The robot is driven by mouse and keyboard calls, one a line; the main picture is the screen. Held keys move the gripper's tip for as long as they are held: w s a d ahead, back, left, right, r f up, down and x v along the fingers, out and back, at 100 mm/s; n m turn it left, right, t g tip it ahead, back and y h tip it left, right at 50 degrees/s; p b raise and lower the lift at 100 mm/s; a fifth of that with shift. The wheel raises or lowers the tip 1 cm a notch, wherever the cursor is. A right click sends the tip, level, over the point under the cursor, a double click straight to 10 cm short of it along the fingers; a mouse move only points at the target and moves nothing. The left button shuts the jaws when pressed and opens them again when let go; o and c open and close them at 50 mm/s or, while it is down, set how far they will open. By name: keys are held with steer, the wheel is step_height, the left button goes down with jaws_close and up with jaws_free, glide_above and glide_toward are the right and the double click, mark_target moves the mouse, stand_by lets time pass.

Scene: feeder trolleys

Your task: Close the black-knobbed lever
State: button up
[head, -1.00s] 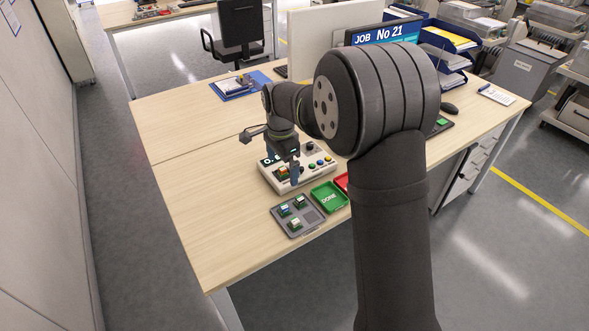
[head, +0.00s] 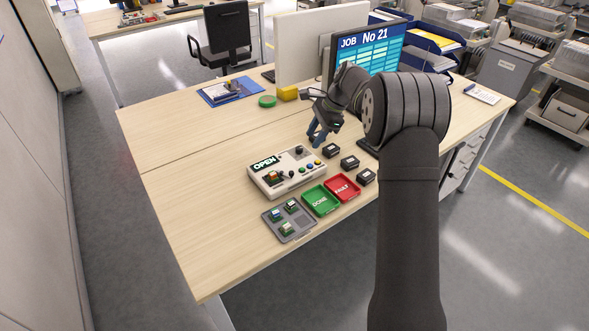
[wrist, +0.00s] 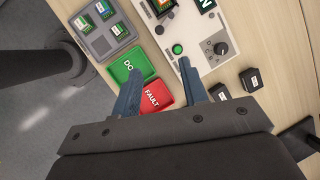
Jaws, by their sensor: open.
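The pale test box (head: 258,184) stands on the desk, its display reading OPEN, with a chip in its socket (head: 272,177). A small black knob (head: 291,174) shows beside the socket; I take it for the lever's knob, but its arm is too small to make out. Another round black knob (head: 298,150) sits at the box's back; it shows as a dial in the wrist view (wrist: 220,48). My gripper (head: 318,136) is open and empty, behind and right of the box, apart from it. Its two blue fingers (wrist: 160,72) show in the wrist view, which cuts off part of the box.
A grey tray (head: 299,226) with several chips, a green DONE tray (head: 331,210) and a red FAULT tray (head: 351,195) lie in front of the box. Three black blocks (head: 349,162) stand to its right. A monitor (head: 375,45) stands behind. The desk left of the box is clear.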

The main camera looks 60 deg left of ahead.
steer(key=x, duration=1.5)
steer(key=shift+s+f, duration=0.15)
steer(key=shift+f, duration=0.15)
jaws_close()
